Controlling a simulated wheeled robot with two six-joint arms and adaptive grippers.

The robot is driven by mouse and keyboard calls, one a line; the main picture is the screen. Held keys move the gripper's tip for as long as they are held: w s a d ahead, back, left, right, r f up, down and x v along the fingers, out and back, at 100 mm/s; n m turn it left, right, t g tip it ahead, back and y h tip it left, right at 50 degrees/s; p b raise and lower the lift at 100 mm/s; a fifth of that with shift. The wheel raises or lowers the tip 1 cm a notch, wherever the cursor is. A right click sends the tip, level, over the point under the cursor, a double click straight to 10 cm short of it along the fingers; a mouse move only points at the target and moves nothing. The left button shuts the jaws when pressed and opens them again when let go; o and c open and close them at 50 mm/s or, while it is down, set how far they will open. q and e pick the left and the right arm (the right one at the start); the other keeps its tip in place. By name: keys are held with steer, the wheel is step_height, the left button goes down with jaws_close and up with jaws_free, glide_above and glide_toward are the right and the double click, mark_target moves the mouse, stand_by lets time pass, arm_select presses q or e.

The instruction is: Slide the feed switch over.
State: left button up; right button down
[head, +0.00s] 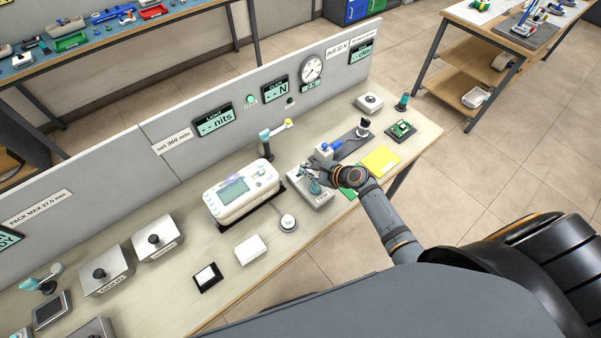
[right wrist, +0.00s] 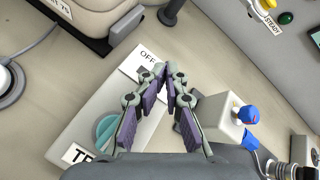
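A light metal box (head: 303,196) with a teal knob (head: 314,187) stands on the bench right of the white instrument. In the right wrist view its top carries an OFF label (right wrist: 147,57), a teal knob (right wrist: 108,131) and a partly visible label beginning "TR". A small dark part by the OFF label, partly behind the fingers, may be the feed switch; no "feed" label is readable. My right gripper (right wrist: 167,69) is over the box's far part, its fingertips drawn together with nothing visible between them. Contact with the dark part cannot be told. My left gripper is out of view.
The white instrument (head: 238,192) stands left of the box. A pale block with a blue knob (right wrist: 247,114) is close to my right fingers. A round white button (head: 288,221) and yellow sheet (head: 380,161) lie nearby. A grey panel (head: 190,120) bounds the bench's back.

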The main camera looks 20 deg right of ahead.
steer(key=shift+s+a+f+p, duration=0.45)
steer(key=shift+s+a+f, duration=0.1)
steer(key=shift+f, duration=0.2)
steer(key=shift+w+d, duration=0.1)
steer(key=shift+d, duration=0.15)
steer(key=shift+r+g+p, duration=0.3)
steer(key=shift+r+p, duration=0.1)
steer(key=shift+p, duration=0.2)
steer(key=r+p, duration=0.5)
steer(key=shift+d+r+p, duration=0.2)
steer(key=shift+r+p, duration=0.05)
steer(key=shift+p, duration=0.05)
